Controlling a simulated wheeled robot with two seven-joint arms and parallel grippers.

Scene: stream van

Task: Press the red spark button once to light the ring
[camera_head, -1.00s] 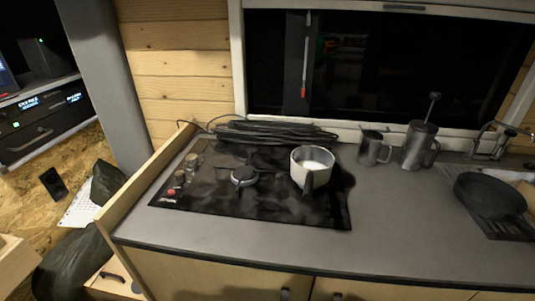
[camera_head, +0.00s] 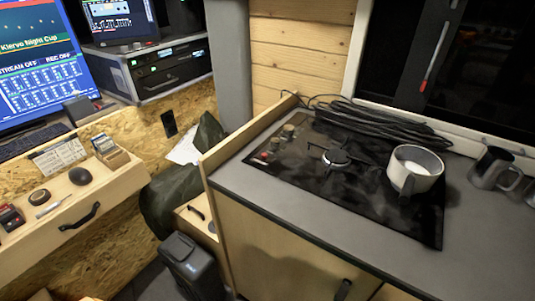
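The red spark button (camera_head: 264,156) is at the front left corner of the black glass hob (camera_head: 330,190), beside the hob's knobs (camera_head: 281,137). A bare burner ring (camera_head: 336,158) sits in the middle of the hob, with no flame visible on it. A white pot (camera_head: 414,170) with pale contents stands on the right part of the hob, its dark handle toward the front. Neither of my grippers shows in the head view.
A coiled black cable (camera_head: 385,125) lies behind the hob. A metal mug (camera_head: 493,168) stands right of the pot. A raised wooden edge (camera_head: 245,136) bounds the counter's left side. A desk with a monitor (camera_head: 40,65) is at left. The counter's front strip is clear.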

